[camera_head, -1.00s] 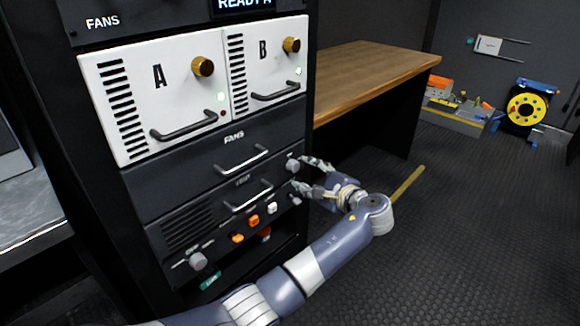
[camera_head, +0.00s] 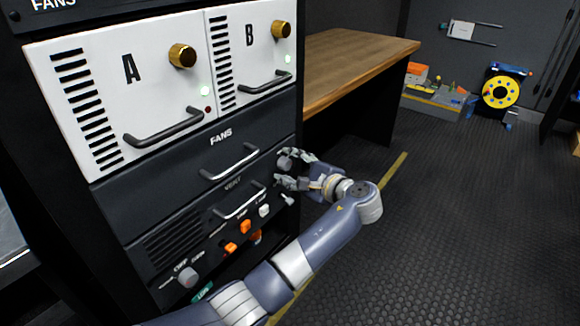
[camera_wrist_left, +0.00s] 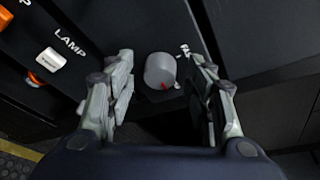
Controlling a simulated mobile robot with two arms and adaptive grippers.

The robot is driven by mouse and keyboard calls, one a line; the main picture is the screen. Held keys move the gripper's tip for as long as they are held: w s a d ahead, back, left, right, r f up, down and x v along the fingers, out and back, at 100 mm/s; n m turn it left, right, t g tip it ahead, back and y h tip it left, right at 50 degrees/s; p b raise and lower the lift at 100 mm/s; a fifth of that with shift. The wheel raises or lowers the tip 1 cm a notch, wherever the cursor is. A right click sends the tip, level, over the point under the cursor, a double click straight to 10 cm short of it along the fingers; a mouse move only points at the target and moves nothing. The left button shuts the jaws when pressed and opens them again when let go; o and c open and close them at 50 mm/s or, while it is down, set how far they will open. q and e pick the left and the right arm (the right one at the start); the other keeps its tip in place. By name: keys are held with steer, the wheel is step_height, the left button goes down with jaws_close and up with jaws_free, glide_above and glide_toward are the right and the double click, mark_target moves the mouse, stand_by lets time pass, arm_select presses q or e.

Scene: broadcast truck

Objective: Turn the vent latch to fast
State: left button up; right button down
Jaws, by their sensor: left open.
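A grey round knob (camera_head: 285,163) sits at the right end of the black panel marked VENT. I take it for the vent latch. In the left wrist view the knob (camera_wrist_left: 159,70) shows a red mark low on its face, with small white print at its upper right that is too small to read. My left gripper (camera_head: 281,168) is open at the panel, its fingers on either side of the knob. In the wrist view a gap shows between the knob and each finger of the left gripper (camera_wrist_left: 162,75). My right gripper is out of view.
White units A (camera_head: 130,95) and B (camera_head: 235,40) are above. Orange switches (camera_head: 230,248), a white LAMP switch (camera_wrist_left: 50,60) and another grey knob (camera_head: 187,277) are lower on the rack. A wooden table (camera_head: 350,55) stands behind. The floor at right is clear.

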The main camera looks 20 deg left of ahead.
arm_select(q)
steer(key=c, duration=1.1)
